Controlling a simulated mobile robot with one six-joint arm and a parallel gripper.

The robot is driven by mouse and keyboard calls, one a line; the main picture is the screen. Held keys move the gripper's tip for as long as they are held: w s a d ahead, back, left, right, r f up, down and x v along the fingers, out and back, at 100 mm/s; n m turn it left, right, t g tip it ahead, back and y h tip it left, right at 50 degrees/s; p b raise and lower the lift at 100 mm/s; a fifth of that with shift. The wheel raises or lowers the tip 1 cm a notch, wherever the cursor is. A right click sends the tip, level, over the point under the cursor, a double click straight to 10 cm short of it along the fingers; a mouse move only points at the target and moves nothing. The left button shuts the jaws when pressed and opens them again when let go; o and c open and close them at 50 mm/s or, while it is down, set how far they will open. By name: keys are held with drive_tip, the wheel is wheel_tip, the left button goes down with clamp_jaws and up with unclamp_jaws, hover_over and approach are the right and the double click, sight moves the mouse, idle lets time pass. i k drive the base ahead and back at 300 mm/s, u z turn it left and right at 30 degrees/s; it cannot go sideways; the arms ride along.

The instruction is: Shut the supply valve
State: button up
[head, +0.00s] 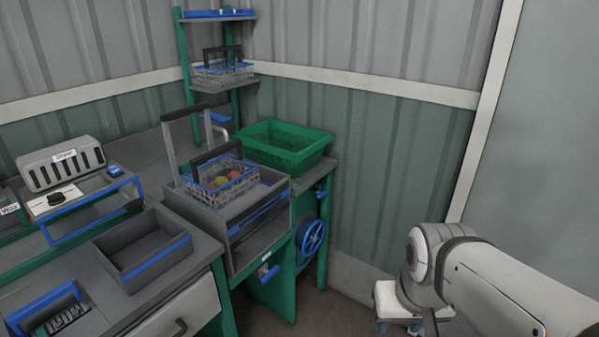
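A blue spoked handwheel (312,239) is mounted low on the green front of the bench, near its right end. A small blue handle (268,272) sits on the green panel to its lower left. No readable label shows which one is the supply valve, and I cannot tell how far either is turned. My white arm enters from the lower right, well to the right of the wheel and apart from it. My gripper's fingers do not show.
A green crate (276,157) stands on the bench above the wheel. Left of it, a wire basket (222,189) with produce sits on a grey box-like unit. An empty grey tray (142,268) is further left. Floor in front of the wheel looks clear; a corrugated wall stands behind.

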sight(320, 193)
drive_tip(key=u, duration=0.3)
drive_tip(key=i, duration=1.9)
drive_tip(key=z, duration=0.7)
drive_tip(key=k, duration=0.95)
drive_tip(key=z, duration=0.15)
drive_tip(key=i, duration=0.95)
drive_tip(key=u, duration=0.1)
